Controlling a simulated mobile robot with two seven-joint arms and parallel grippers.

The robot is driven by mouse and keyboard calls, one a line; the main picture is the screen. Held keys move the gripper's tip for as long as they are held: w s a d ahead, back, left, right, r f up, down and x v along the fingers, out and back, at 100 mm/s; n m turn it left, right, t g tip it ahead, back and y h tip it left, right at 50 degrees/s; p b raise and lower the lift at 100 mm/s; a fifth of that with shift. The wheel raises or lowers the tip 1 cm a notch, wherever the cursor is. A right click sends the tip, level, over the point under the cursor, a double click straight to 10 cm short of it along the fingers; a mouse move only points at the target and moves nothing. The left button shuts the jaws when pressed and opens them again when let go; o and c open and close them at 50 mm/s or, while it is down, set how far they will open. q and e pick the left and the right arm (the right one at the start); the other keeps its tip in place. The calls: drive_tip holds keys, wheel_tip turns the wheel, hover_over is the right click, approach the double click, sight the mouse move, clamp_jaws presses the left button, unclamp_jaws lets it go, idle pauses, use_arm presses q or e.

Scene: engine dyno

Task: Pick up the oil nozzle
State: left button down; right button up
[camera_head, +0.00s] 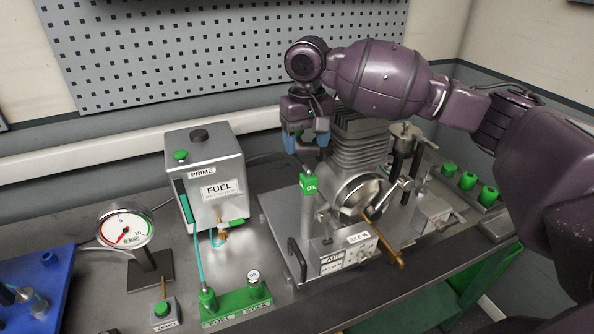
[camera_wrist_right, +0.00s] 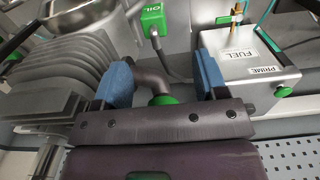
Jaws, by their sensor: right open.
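The green OIL block (camera_head: 309,185) stands on top of a grey post beside the engine in the head view; it also shows at the top of the right wrist view (camera_wrist_right: 153,20). A grey bent pipe with a green end (camera_wrist_right: 152,78), apparently the oil nozzle, lies between the two blue fingers of my right gripper (camera_wrist_right: 163,76). In the head view my right gripper (camera_head: 306,141) hangs just above and behind the OIL block and hides most of the nozzle. My left gripper is out of view.
The finned engine (camera_head: 360,150) stands close to the right of the gripper. The grey FUEL tank (camera_head: 208,180) with its PRIME button stands to the left. A round dial (camera_head: 127,228) and green FUEL and STICK holders (camera_head: 238,302) are nearer the front left. A pegboard wall is behind.

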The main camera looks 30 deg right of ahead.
sight(308, 168)
drive_tip(key=shift+w+f, duration=0.15)
drive_tip(key=shift+w, duration=0.15)
drive_tip(key=shift+s+f, duration=0.15)
wheel_tip(308, 168, down, 4)
drive_tip(key=shift+s+d+f, duration=0.1)
drive_tip(key=shift+s+f, duration=0.05)
drive_tip(key=shift+f, duration=0.05)
drive_tip(key=shift+d+f, duration=0.1)
drive_tip(key=shift+f, duration=0.6)
drive_tip(key=f, duration=0.4)
drive_tip(key=shift+w+d+f+b, duration=0.1)
drive_tip(key=shift+w+d+b, duration=0.15)
drive_tip(key=shift+w+b, duration=0.1)
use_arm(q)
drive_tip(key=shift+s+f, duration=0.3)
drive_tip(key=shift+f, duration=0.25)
use_arm(e)
drive_tip(key=shift+c, duration=0.2)
